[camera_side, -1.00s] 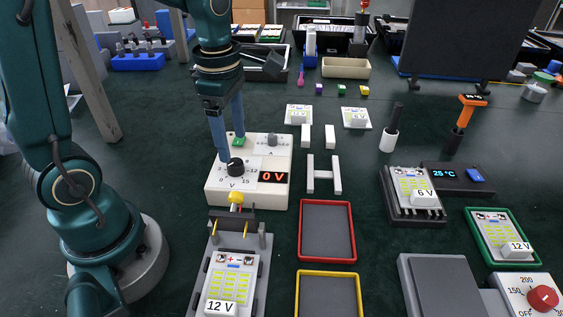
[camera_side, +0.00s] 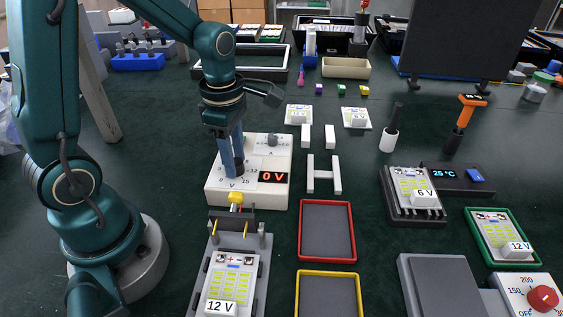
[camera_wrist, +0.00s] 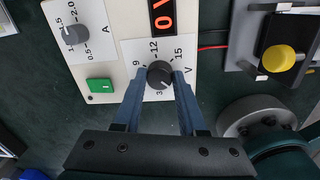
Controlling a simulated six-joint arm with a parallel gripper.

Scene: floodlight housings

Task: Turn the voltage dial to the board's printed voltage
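The white supply box (camera_side: 215,191) has a black voltage dial (camera_side: 239,166) and a red display (camera_side: 271,176) reading 0 V. My gripper (camera_side: 232,168) points down at the dial. In the wrist view my gripper (camera_wrist: 160,73) has one finger on each side of the dial (camera_wrist: 160,74), with no clear gap showing. The wrist view shows scale marks 3, 9, 12 and 15 around it; my fingers hide part of the scale. A board (camera_side: 231,279) with a printed 12 V label (camera_side: 220,307) lies in the grey fixture in front of the box.
A second dial marked A (camera_side: 272,140) and a green button (camera_wrist: 100,85) are on the box. A yellow plunger (camera_side: 235,198) stands in front of it. Red (camera_side: 301,229) and yellow (camera_side: 300,285) trays lie to the right. Other boards stand farther right.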

